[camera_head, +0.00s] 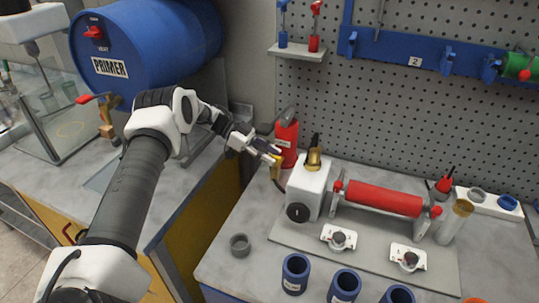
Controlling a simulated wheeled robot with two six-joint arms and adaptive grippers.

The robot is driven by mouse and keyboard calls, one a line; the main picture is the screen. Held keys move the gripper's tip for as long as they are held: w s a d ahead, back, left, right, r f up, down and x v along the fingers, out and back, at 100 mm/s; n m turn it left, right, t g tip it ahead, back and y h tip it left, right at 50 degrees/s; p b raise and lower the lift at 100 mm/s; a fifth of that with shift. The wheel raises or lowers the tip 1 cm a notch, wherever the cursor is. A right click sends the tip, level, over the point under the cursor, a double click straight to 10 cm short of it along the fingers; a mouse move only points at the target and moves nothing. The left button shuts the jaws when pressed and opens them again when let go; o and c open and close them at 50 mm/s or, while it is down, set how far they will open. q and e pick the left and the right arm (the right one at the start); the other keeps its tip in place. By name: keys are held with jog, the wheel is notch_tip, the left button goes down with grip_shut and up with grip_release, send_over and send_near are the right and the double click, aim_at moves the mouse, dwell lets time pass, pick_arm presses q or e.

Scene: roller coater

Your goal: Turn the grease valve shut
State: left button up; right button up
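No part carries a readable grease label. A brass fitting with a black upright handle (314,157) sits on top of the white housing (306,187) of the roller machine and may be the grease valve. A red canister with a grey top (286,136) stands behind and left of the housing. My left gripper (270,154) reaches in from the left, in front of the canister and left of the brass fitting. Its fingertips are small and overlap the canister and a yellow part below, so I cannot tell whether they touch or are open. My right gripper is not in view.
The red roller (383,198) lies right of the housing, with two dial plates (339,238) (408,257) in front. Blue cups (296,274) line the front. A pegboard (400,110) closes the back.

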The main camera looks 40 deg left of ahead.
pick_arm(q)
notch_tip(320, 180, up, 10)
jog(key=shift+d+f, duration=0.1)
jog(key=shift+w, duration=0.1)
jog(key=shift+f, duration=0.1)
dwell(0.4)
